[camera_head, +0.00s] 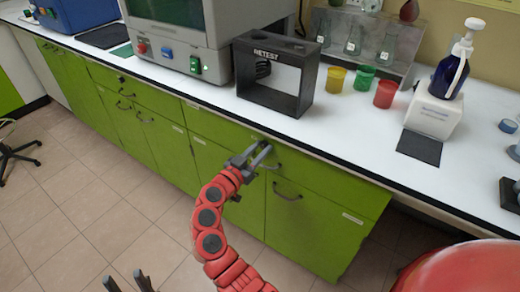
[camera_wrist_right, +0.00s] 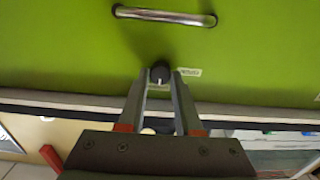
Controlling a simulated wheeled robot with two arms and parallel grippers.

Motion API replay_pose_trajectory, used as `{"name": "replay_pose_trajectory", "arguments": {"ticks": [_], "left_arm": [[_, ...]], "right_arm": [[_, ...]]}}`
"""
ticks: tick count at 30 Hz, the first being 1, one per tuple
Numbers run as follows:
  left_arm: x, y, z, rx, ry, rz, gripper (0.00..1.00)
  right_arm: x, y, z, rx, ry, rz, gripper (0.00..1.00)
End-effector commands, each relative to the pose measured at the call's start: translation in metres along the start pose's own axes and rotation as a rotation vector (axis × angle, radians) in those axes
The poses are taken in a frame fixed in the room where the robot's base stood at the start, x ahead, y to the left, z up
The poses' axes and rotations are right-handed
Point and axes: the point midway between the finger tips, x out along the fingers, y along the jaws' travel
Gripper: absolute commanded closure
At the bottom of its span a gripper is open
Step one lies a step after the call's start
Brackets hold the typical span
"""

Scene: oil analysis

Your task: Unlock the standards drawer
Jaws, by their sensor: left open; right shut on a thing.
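The green drawer front (camera_head: 318,180) lies under the white counter and is closed. It fills much of the right wrist view (camera_wrist_right: 70,55). A small black knob (camera_wrist_right: 160,73) with a white mark sits on it, beside a small white label (camera_wrist_right: 189,72) too small to read. My right gripper (camera_head: 258,155) is shut on the knob; its two fingertips sit on either side of it in the right wrist view (camera_wrist_right: 160,88). The knob is hidden in the head view. My left gripper (camera_head: 126,281) is open and empty over the floor at the bottom.
A metal handle (camera_wrist_right: 165,15) is on the green front. Another handle (camera_head: 287,192) is on the door below. A black stand (camera_head: 275,100), colored cups (camera_head: 385,94) and a pump bottle (camera_head: 450,75) stand on the counter.

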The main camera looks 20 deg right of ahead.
Motion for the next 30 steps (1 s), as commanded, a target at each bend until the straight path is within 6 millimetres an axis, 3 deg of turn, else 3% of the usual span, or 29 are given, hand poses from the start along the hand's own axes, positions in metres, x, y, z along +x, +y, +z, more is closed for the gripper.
{"name": "replay_pose_trajectory", "arguments": {"ticks": [14, 30], "left_arm": [[0.002, 0.000, 0.000, 0.000, 0.000, 0.000, 0.50], [0.020, -0.001, -0.003, 0.000, 0.000, 0.000, 0.50]], "right_arm": [[-0.001, -0.001, -0.001, -0.083, 0.001, -0.001, 1.00], [-0.001, -0.003, -0.002, -0.549, 0.001, -0.003, 1.00]]}}
